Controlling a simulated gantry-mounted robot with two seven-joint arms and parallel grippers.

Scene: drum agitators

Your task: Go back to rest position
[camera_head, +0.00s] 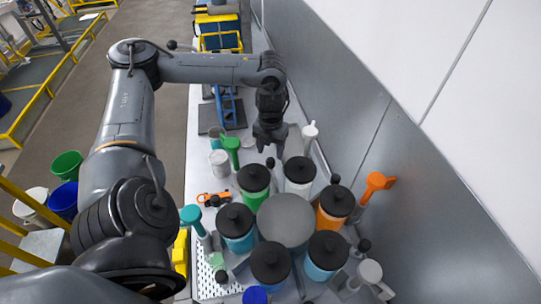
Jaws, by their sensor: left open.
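My left gripper (271,150) is open and empty. It points down over the far part of the white worktop (203,165), beyond the ring of lidded containers. In that ring stand a green container (254,198), a white container (299,186), an orange container (328,221) and several blue ones, one at the front (272,284). All have black knobbed lids and surround a round grey disc (286,220). My right gripper is not in view.
A green-handled tool (231,146), a white one (310,130), an orange one (377,184) and a teal one (191,215) stand around the ring. White cups (219,163) are at left. A grey wall (345,110) borders the right side.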

